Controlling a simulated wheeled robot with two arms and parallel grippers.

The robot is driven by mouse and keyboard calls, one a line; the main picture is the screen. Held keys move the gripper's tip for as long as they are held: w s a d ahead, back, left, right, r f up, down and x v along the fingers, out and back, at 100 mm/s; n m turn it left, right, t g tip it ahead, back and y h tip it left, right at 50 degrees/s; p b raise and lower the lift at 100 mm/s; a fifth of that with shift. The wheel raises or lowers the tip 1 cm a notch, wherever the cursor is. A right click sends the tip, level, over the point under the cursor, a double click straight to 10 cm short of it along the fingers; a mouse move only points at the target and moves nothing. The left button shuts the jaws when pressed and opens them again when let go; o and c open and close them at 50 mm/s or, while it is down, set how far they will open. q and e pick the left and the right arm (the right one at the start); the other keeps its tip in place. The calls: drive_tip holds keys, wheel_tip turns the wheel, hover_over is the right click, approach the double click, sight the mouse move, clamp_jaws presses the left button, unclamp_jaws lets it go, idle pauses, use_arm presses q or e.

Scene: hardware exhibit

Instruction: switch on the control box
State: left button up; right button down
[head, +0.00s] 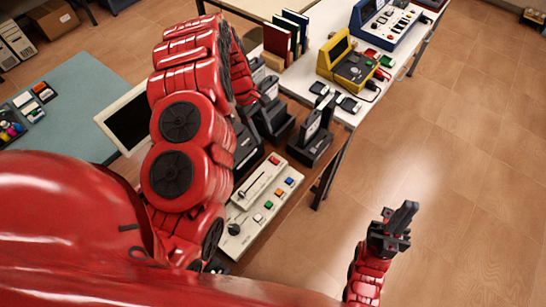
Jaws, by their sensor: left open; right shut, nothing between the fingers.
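The control box (282,191) is a pale panel on the brown table, right of my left arm. It has a slot with a light bar, a red strip, several coloured buttons and a dark round knob near its lower end. My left arm covers part of its left side. My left gripper (265,103) is beyond the box, past the red forearm; it is open and hard to separate from the dark devices around it. My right gripper (391,231) is dark, shut and empty, held over the floor to the right, away from the box.
Dark docks with upright handsets (314,133) stand just behind the box. A yellow device (350,66), a blue console (384,22) and upright books (280,42) are on the white table farther back. A monitor (128,118) is at left. The floor (460,150) at right is clear.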

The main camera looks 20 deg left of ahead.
use_arm(q)
drive_tip(key=p, duration=0.2)
approach(275, 160)
drive_tip(key=f, duration=0.1)
drive_tip(key=p+x, duration=0.1)
drive_tip(key=x, duration=0.1)
drive_tip(key=p+x, duration=0.1)
drive_tip(key=x, duration=0.2)
drive_tip(key=shift+s+d+r, duration=0.15)
drive_tip(key=shift+s, duration=0.1)
drive_tip(key=shift+d+f, duration=0.25)
drive_tip(key=shift+f, duration=0.35)
drive_tip(key=shift+d+f, duration=0.15)
drive_tip(key=shift+c, duration=0.3)
clamp_jaws()
